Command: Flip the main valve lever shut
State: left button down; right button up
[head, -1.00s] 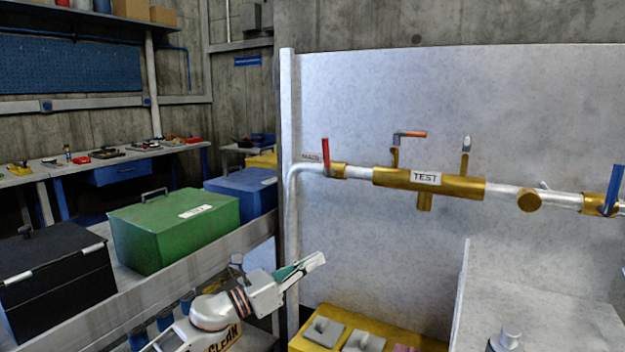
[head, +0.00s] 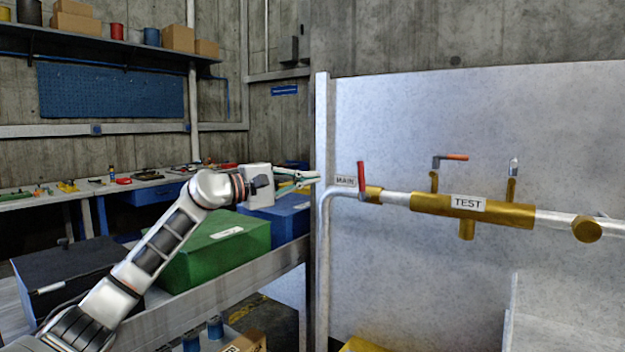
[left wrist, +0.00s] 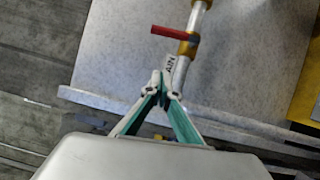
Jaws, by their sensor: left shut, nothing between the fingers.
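The main valve lever (head: 362,180) is red and stands upright, across the pipe, beside the "MAIN" label (head: 345,181). In the left wrist view the red lever (left wrist: 172,33) points left from its brass valve body (left wrist: 187,47), square to the pipe. My left gripper (head: 314,177) is shut and empty, to the left of the label and lever at about the lever's height. In the left wrist view its closed fingertips (left wrist: 163,76) overlap the label's lower end, and a gap shows between them and the lever. My right gripper is not in view.
The pipe (head: 395,198) runs right to a brass "TEST" section (head: 430,203) with an orange-red-handled lever (head: 452,157) above it. A grey post (head: 322,250) edges the panel.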

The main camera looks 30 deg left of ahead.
aim_at(364, 179)
pick_arm(q)
jog(key=w+d+p, duration=0.1)
jog(key=w+d, duration=0.4)
jog(key=d, duration=0.2)
jog(key=shift+d+r, duration=0.3)
jog(key=shift+r, duration=0.1)
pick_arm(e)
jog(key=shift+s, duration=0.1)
pick_arm(q)
jog(key=shift+s, duration=0.1)
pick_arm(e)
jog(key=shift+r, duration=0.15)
pick_arm(q)
jog(key=shift+s+d+r+m+g+p, duration=0.15)
jog(key=shift+d+m+g+p, duration=0.15)
jog(key=shift+d+m+p, duration=0.5)
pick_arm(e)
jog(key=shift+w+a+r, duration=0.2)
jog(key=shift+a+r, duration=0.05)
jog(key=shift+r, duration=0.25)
pick_arm(q)
jog(key=shift+d, duration=0.1)
